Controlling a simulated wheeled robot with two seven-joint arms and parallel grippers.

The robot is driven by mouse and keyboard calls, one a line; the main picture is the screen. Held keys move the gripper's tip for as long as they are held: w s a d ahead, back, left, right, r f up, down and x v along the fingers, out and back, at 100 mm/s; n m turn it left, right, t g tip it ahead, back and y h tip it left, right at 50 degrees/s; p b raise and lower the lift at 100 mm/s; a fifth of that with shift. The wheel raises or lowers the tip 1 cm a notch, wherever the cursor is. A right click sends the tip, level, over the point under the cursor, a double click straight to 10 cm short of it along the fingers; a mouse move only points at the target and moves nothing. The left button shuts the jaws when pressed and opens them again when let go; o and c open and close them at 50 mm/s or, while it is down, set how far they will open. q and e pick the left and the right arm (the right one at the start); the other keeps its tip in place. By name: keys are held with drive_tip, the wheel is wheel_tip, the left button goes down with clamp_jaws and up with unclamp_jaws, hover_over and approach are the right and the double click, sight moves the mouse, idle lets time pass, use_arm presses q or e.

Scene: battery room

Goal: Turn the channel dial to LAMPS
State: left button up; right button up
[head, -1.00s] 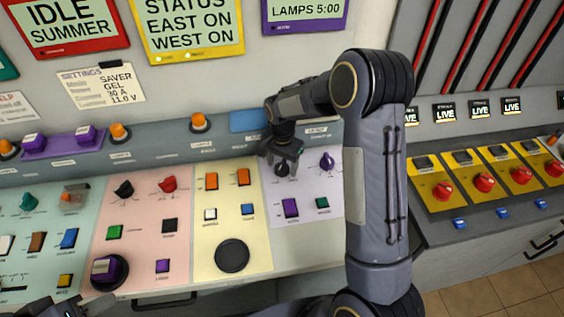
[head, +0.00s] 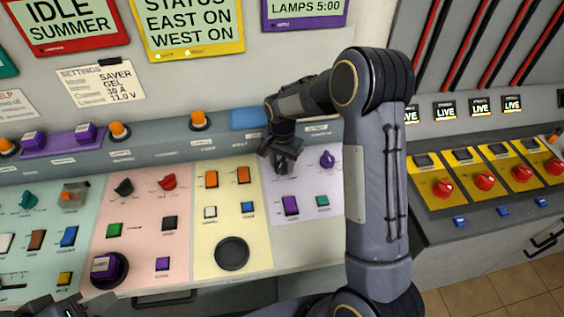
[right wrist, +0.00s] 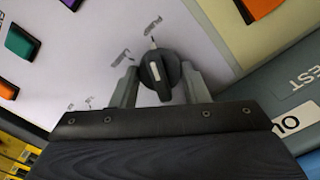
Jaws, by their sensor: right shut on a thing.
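The dial (right wrist: 158,74) is a round black knob with a pale pointer line on the lavender panel (head: 300,212). In the right wrist view its pointer aims up the picture, at a small blurred label. More small labels lie to its left, too blurred to read surely. My right gripper (right wrist: 160,82) is shut on the dial, one finger on each side. In the head view my right gripper (head: 281,158) covers much of the dial. My left gripper (head: 55,308) shows only in part at the bottom left edge; its fingertips are hidden.
A purple-framed screen (head: 305,12) above reads LAMPS 5:00. A purple knob (head: 327,159) stands close to the right of the gripper. Purple (head: 290,205) and teal (head: 322,200) buttons sit below. Yellow panels with red knobs (head: 484,181) stand at right.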

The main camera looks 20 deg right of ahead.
sight(282, 162)
drive_tip(key=n+b, duration=0.1)
drive_tip(key=n, duration=0.1)
drive_tip(key=shift+n, duration=0.4)
drive_tip(key=n+b, duration=0.1)
drive_tip(key=n, duration=0.1)
drive_tip(key=shift+n, duration=0.4)
drive_tip(key=n+b, duration=0.1)
drive_tip(key=n, duration=0.4)
drive_tip(key=shift+n+b, duration=0.3)
drive_tip(key=shift+b, duration=0.05)
drive_tip(key=shift+r, duration=0.1)
drive_tip(key=o, duration=1)
wheel_tip(282, 162, up, 8)
drive_tip(key=shift+f+b, duration=0.15)
drive_tip(key=shift+b, duration=0.3)
